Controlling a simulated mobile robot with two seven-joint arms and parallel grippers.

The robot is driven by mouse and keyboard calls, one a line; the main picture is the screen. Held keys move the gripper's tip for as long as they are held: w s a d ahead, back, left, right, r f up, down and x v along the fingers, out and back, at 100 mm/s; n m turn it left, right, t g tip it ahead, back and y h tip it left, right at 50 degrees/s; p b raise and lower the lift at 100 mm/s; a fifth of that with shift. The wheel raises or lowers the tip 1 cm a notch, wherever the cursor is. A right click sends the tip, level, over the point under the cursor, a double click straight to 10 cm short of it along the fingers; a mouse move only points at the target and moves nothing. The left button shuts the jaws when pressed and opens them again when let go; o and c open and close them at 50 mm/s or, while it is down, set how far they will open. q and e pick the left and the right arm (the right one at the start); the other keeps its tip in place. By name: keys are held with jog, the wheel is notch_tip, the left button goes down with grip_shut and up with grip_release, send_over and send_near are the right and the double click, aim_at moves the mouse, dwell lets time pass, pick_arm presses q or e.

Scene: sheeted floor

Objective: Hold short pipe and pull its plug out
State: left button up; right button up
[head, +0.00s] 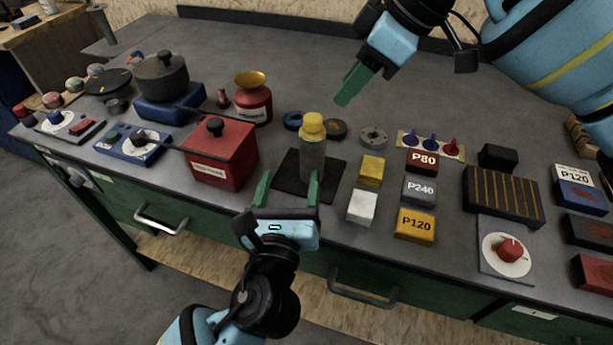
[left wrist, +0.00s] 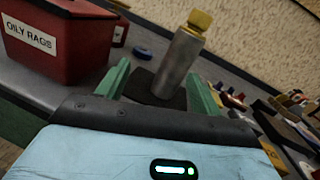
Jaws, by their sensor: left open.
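The short pipe (head: 312,160) is a grey upright cylinder with a yellow plug (head: 312,126) in its top. It stands on a black mat (head: 288,172) near the bench's front edge. My left gripper (head: 288,189) is open just in front of the pipe, its green fingers pointing toward it. In the left wrist view the pipe (left wrist: 177,65) and plug (left wrist: 200,20) show beyond and between the fingers, with no visible contact. My right gripper (head: 347,86) is above the bench, behind and right of the pipe. Its fingers overlap, so its opening cannot be told.
A red oily-rags bin (head: 222,158) stands left of the pipe, near the left gripper. Yellow (head: 371,170) and white (head: 361,206) blocks are close on the right, with labelled grit blocks beyond. A blue ring (head: 292,121) and dark ring (head: 335,129) lie behind the pipe.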

aim_at(311, 162)
pick_arm(q)
jog(key=shift+w+d+r+m+g+h, duration=0.1)
jog(key=shift+w+d+m+g+h, duration=0.15)
jog(key=shift+d+m, duration=0.45)
jog(key=shift+w+d+r+m+g+h, duration=0.15)
jog(key=shift+w+d+m, duration=0.15)
jog(key=shift+d+m, duration=0.4)
jog(key=shift+w, duration=0.1)
jog(key=shift+w+d, duration=0.2)
jog(key=shift+w, duration=1.05)
jog(key=shift+w+d, duration=0.15)
jog(key=shift+w, duration=1.1)
jog(key=shift+w+d, duration=0.2)
jog(key=shift+w, duration=1.05)
jog(key=c, duration=1.3)
jog(key=shift+o, duration=0.2)
jog(key=shift+f, duration=0.1)
